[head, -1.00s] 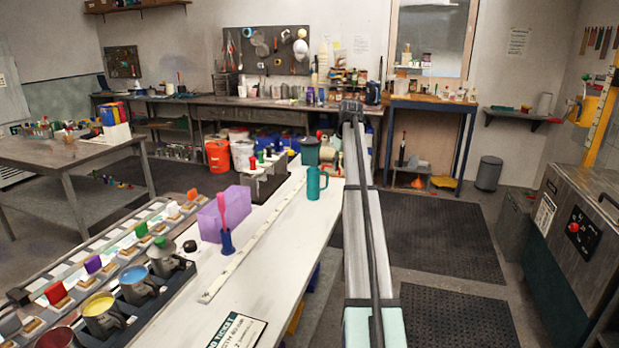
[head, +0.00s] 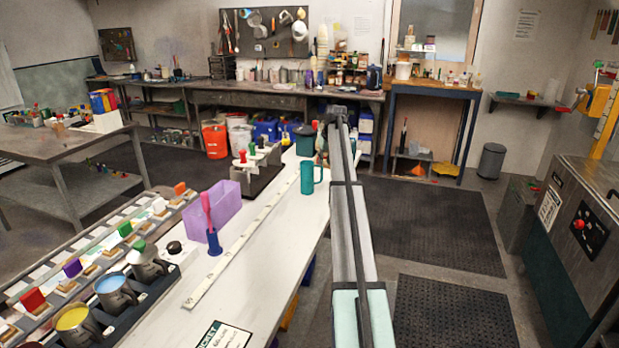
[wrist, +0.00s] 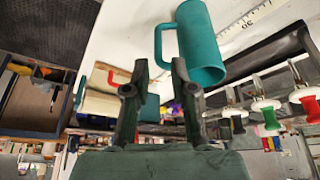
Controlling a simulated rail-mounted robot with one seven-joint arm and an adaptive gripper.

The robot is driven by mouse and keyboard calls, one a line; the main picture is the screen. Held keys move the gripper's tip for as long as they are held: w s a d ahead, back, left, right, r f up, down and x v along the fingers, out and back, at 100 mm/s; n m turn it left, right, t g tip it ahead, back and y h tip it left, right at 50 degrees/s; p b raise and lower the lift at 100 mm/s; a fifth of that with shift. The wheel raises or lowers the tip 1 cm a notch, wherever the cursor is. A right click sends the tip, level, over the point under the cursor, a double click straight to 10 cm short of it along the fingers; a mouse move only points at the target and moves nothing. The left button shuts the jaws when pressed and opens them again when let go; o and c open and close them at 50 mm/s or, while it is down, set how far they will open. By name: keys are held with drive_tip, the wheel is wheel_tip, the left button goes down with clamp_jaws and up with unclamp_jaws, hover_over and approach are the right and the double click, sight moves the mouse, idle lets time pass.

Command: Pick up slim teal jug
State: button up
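The slim teal jug (head: 307,179) stands upright on the white worktop, near its right edge, with its handle to the right in the head view. In the wrist view, which looks upside down, the jug (wrist: 203,45) is at top centre, its handle to the left. My gripper (wrist: 153,76) shows there with two dark fingers spread apart and nothing held between them. The jug lies beyond the right fingertip, close to it in the picture; whether they touch is hard to tell. I cannot make out my gripper in the head view.
A ruler strip (head: 240,252) runs along the white worktop (head: 262,270) left of the jug. A purple bin (head: 221,203), a blue holder (head: 214,243) and a rack with coloured knobs (head: 250,180) stand farther left. A dark green tub (head: 305,143) is behind the jug.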

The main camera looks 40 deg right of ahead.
sight(322, 173)
drive_tip(key=shift+p+x, duration=1.45)
drive_tip(key=shift+x, duration=3.2)
drive_tip(key=shift+d, duration=0.1)
clamp_jaws()
